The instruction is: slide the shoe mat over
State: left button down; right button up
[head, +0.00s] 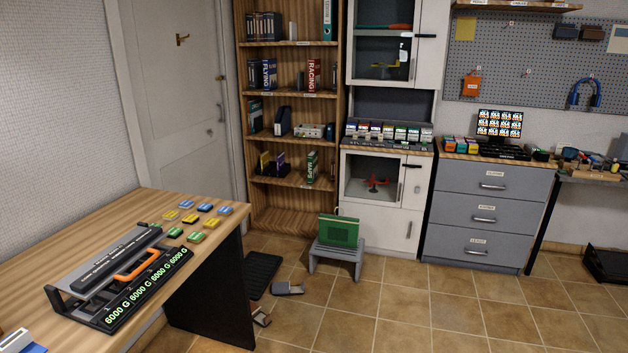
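A black ridged mat (263,273), which looks like the shoe mat, lies flat on the tiled floor near the door, left of the small grey stool. A grey shoe (288,288) lies on the floor beside its right side. A second shoe or slipper (261,317), brown and pale, lies nearer, partly hidden by the desk's dark side panel. Neither of my grippers is in the head view.
A grey stool (336,259) bearing a green case (339,232) stands right of the mat. The wooden desk (215,228) fills the left foreground. A black tray (608,264) lies at the far right. The middle floor (440,310) is clear.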

aim_at(260, 268)
jog(key=i, duration=2.8)
jog(key=i+l+u, duration=0.1)
jog(key=i, duration=1.3)
